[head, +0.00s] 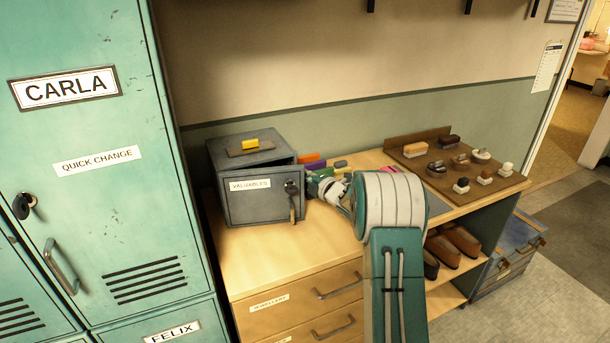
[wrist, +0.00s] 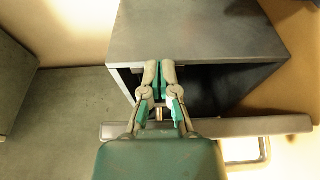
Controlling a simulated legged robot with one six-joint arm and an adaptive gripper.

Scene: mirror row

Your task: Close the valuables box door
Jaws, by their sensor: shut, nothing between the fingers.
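The grey valuables box (head: 228,152) stands on the wooden counter against the lockers. Its door (head: 255,208) carries a VALUABLES label and a lock with a hanging key (head: 292,205). The door is ajar: in the wrist view its top edge (wrist: 255,126) stands apart from the box body (wrist: 200,38), with the dark interior showing between. My gripper (head: 322,186) is at the door's lock-side edge, to its right in the head view. In the wrist view my gripper (wrist: 159,68) is shut and empty, its fingertips overlapping the box's front edge. I cannot tell whether it touches the door.
A yellow block (head: 250,144) lies on a brown pad on the box. Small coloured items (head: 312,160) lie behind my gripper. A brown board (head: 445,185) with brushes and tins fills the counter's right. Teal lockers (head: 95,200) stand close on the left. Counter before the box is clear.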

